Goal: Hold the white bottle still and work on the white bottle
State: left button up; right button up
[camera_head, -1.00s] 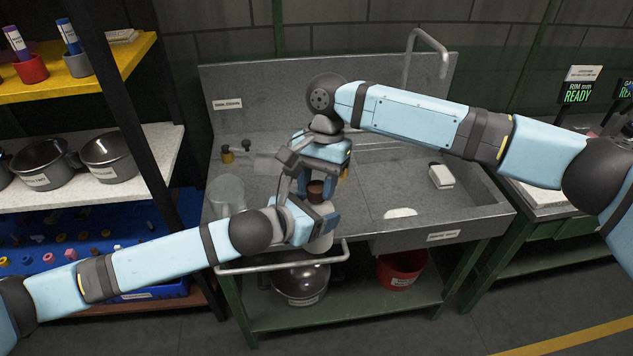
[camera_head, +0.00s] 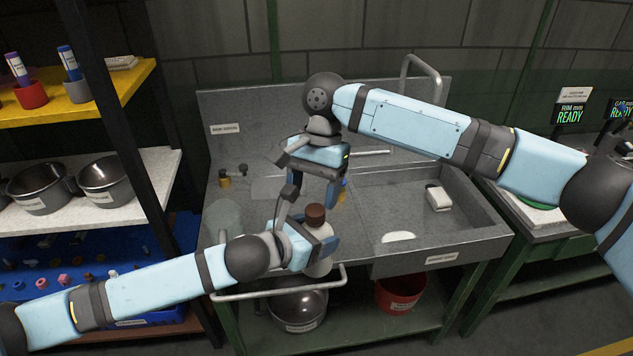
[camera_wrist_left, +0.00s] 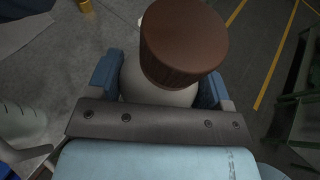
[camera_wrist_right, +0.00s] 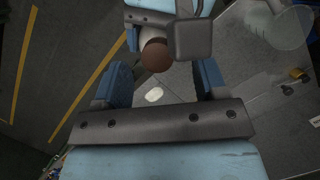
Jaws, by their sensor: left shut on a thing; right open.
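The white bottle (camera_head: 318,266) has a brown cap (camera_head: 315,215) on top and stands upright in front of the sink unit's left part. My left gripper (camera_head: 318,243) is shut around the bottle below the cap. In the left wrist view the brown cap (camera_wrist_left: 184,42) fills the middle, with the white body (camera_wrist_left: 150,85) between the fingers. My right gripper (camera_head: 318,190) is open and empty above the cap. In the right wrist view the cap (camera_wrist_right: 156,56) shows beyond the open fingers, apart from them.
The sink unit (camera_head: 300,165) has a basin at right holding a white block (camera_head: 438,198). A clear container (camera_head: 222,216) stands left of my grippers. Shelves with pots (camera_head: 106,176) are at left. A red bucket (camera_head: 400,293) and a metal bowl (camera_head: 298,308) sit below.

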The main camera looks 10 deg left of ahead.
aim_at(316, 209)
notch_tip(316, 209, up, 8)
jog(key=d+m+t, duration=0.1)
jog(key=m+t, duration=0.1)
jog(key=m, duration=0.2)
jog(key=f, duration=1.2)
jog(key=shift+s+a, duration=0.15)
jog(key=shift+a, duration=0.1)
jog(key=c, duration=1.2)
jog(key=n, duration=0.3)
jog(key=shift+h, duration=0.3)
